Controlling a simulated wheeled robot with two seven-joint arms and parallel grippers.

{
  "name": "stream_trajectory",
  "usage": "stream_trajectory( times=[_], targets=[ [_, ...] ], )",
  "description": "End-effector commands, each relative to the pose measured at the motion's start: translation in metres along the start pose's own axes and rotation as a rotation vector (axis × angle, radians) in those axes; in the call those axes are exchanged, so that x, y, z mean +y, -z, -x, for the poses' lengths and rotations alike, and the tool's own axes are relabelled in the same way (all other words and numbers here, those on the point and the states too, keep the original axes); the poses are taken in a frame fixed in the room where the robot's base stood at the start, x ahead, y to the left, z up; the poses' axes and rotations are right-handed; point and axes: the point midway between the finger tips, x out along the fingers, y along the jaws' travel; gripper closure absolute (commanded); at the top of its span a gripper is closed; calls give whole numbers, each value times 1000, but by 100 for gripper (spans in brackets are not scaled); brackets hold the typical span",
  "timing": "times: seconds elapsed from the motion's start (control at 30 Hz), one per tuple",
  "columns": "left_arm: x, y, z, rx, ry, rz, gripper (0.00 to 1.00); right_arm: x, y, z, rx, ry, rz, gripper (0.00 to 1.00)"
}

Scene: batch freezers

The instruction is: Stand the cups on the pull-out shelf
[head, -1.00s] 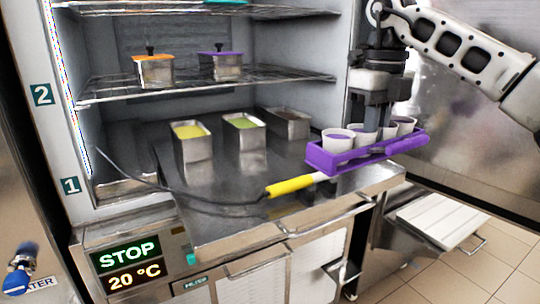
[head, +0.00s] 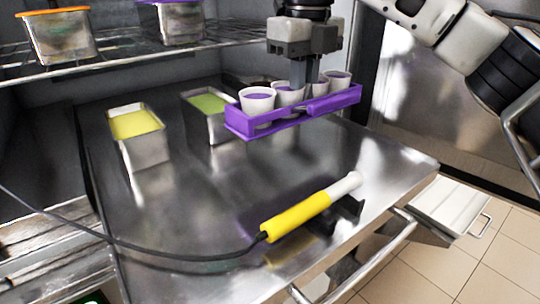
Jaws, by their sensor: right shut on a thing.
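My right gripper (head: 305,75) points down and is shut on the purple cup carrier (head: 290,118). The carrier holds several white cups (head: 257,99) with purple contents, standing upright in a row. It hangs above the steel pull-out shelf (head: 215,200), over its back right part. The gripper's fingertips are partly hidden among the cups and the carrier. My left gripper is not in view.
A yellow-handled probe (head: 295,217) with a black cable lies near the shelf's front edge. Metal tubs of yellow (head: 137,135) and green (head: 208,115) stand behind. A wire rack (head: 120,58) with lidded tubs is above.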

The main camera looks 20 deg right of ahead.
Motion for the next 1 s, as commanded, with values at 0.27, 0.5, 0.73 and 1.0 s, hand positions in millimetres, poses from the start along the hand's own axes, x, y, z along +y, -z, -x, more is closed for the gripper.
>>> stream_trajectory(
  times=[0.27,0.5,0.73,1.0],
  targets=[
    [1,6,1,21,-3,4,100,45,1,-44,1,0,2,100],
    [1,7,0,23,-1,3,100,56,0,-58,-1,0,-2,100],
    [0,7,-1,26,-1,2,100,62,0,-88,1,-1,-1,100],
    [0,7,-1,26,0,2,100,62,0,-94,-3,-1,-2,100]
  ],
)
